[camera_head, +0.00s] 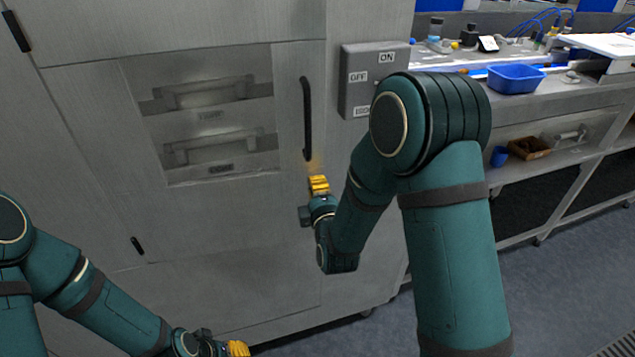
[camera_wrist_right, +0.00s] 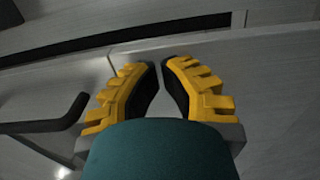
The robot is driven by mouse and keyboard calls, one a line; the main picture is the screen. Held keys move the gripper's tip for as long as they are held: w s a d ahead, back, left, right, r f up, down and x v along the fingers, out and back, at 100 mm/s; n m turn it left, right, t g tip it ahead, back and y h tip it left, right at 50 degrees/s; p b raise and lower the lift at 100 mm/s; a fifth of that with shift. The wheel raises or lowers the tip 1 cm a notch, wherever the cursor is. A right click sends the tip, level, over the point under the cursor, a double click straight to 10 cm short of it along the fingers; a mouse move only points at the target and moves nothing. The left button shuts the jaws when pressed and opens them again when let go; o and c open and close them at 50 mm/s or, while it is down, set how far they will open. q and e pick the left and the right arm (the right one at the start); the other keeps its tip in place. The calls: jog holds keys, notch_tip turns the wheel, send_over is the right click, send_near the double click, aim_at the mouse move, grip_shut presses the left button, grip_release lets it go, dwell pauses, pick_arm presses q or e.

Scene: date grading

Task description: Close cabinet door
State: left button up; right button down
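The cabinet door (camera_head: 225,215) is a grey metal panel with a window and hinges at its left. Its black handle (camera_head: 306,118) stands upright near its right edge and also shows at the left in the right wrist view (camera_wrist_right: 45,126). The door looks almost flush in the head view; whether a small gap remains, I cannot tell. My right gripper (camera_head: 319,184) is just below the handle, near the door's right edge.
A switch box (camera_head: 357,95) with ON and OFF labels is on the cabinet front right of the handle. A bench with a blue bin (camera_head: 515,78) stands at the right, with a brown box (camera_head: 530,147) on its lower shelf. The floor (camera_head: 565,265) at lower right is clear.

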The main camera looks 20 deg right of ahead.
dwell(0.4)
jog(key=w+y, duration=0.1)
jog(key=w, duration=0.1)
jog(key=w+n+y+b, duration=0.1)
jog(key=w, duration=0.2)
jog(key=shift+w+d+b, duration=0.1)
jog(key=shift+w+b, duration=0.15)
jog(key=shift+b, duration=0.05)
jog(key=shift+r+n, duration=0.3)
jog(key=shift+r, duration=0.05)
